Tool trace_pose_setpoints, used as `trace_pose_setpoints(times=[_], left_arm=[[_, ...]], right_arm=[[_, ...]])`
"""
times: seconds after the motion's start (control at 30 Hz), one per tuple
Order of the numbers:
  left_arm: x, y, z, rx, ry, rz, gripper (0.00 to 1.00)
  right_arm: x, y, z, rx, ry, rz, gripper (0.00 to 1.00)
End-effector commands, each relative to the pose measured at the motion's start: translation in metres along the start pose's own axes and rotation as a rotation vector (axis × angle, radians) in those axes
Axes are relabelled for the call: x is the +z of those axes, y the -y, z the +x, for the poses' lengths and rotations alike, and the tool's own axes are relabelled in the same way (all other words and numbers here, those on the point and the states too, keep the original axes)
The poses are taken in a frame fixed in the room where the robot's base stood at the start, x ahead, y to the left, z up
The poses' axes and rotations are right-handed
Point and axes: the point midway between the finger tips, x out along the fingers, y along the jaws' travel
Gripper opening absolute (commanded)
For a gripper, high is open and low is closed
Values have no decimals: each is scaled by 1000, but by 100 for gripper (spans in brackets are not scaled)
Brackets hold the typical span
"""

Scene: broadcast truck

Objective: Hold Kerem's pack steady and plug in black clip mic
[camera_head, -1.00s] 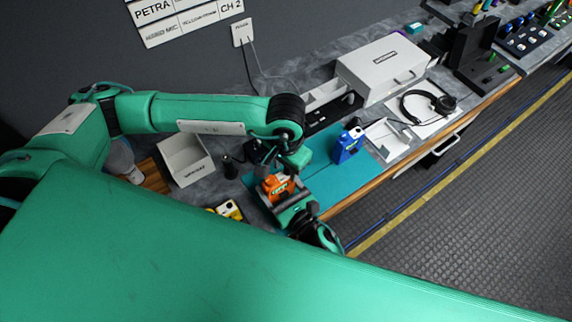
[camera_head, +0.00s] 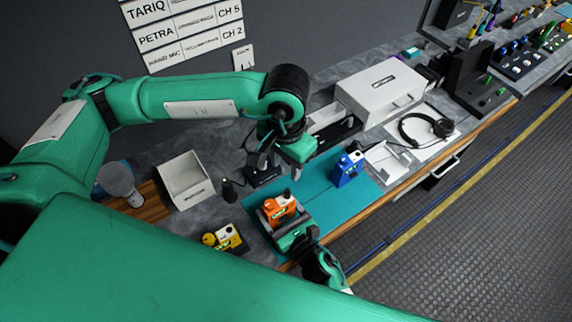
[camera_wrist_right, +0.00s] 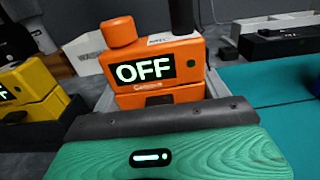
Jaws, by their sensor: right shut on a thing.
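An orange pack (camera_head: 279,207) stands upright on the teal mat; its small name label is not clear. In the right wrist view the orange pack (camera_wrist_right: 158,95) shows OFF on its screen, with an orange knob and a black post on top. My right gripper (camera_head: 290,222) is shut on this pack; its bar also shows in the wrist view (camera_wrist_right: 160,120). My left gripper (camera_head: 264,160) points down behind the pack, above a small dark tray (camera_head: 264,179). Its fingers look apart, with nothing clearly between them. I cannot make out the black clip mic for certain.
A blue pack (camera_head: 347,170) stands on the teal mat (camera_head: 325,206). A yellow pack (camera_head: 226,238) sits left of the orange one. An open white box (camera_head: 187,182), a black upright item (camera_head: 229,191), a white case (camera_head: 382,91) and headphones (camera_head: 427,129) lie around.

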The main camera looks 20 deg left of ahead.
Motion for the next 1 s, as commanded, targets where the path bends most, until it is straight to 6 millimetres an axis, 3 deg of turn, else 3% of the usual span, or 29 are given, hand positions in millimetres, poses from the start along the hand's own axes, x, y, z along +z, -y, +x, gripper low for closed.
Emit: trace_pose_setpoints(times=[0.2,0.23,0.33,0.67,1.0], left_arm=[[0,0,0,0,0,0,40],[0,0,0,0,0,0,40],[0,0,0,0,0,0,40],[0,0,0,0,0,0,40],[0,0,0,0,0,0,40]], right_arm=[[0,0,0,0,0,0,48],[0,0,0,0,0,0,80],[0,0,0,0,0,0,100],[-1,0,-6,0,-1,0,100],[-1,0,-72,-1,-3,2,100]])
